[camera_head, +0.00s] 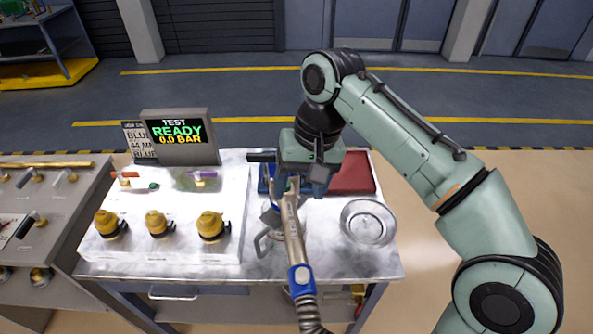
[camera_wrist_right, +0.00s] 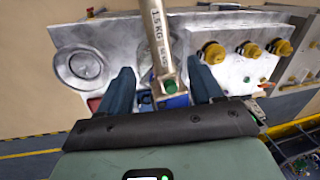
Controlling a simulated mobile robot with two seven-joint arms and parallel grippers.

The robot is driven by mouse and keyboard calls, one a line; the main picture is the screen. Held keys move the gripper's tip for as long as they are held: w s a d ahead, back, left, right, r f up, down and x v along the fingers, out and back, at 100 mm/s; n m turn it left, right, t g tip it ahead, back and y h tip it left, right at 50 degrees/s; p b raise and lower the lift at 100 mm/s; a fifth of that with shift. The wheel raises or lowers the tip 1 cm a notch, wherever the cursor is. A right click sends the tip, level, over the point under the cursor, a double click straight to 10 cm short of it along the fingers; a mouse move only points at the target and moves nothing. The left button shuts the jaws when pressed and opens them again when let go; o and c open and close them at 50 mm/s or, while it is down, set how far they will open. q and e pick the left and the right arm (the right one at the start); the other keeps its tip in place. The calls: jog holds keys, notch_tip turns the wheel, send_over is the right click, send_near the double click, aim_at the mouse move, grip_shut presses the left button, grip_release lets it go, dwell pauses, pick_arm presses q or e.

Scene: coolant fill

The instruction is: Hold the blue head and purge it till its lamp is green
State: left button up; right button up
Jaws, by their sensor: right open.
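The blue head is a pale metal wand (camera_head: 292,225) with a blue band (camera_head: 301,275) and a ribbed hose at its near end. It stands tilted near the right side of the bench. In the right wrist view the wand (camera_wrist_right: 157,35) bears the marking "1.5 KG" and has a round green spot (camera_wrist_right: 169,87) near its end; I cannot tell whether this is a lit lamp. My right gripper (camera_head: 294,186) is over its upper end, with open fingers on either side of the wand and gaps between. My left gripper is not in view.
The display (camera_head: 178,133) reads "TEST READY 0.0 BAR". Several yellow-capped fittings (camera_head: 157,224) stand on the white panel at left. A round metal dish (camera_head: 368,222) and a red tray (camera_head: 352,172) lie at right. Another bench (camera_head: 60,230) stands further left.

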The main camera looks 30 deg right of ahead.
aim_at(293, 213)
jog(key=f, duration=0.3)
jog(key=a+f+b, duration=0.1)
jog(key=f, duration=0.2)
jog(key=f+b, duration=0.1)
jog(key=f, duration=0.2)
jog(key=shift+w+a+f, duration=0.25)
jog(key=shift+w+a, duration=0.05)
jog(key=shift+w, duration=0.05)
jog(key=shift+w+a+f+b, duration=0.15)
jog(key=shift+f+b, duration=0.15)
jog(key=shift+f, duration=0.45)
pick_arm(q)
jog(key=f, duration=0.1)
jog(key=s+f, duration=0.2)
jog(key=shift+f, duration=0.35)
pick_arm(e)
grip_shut()
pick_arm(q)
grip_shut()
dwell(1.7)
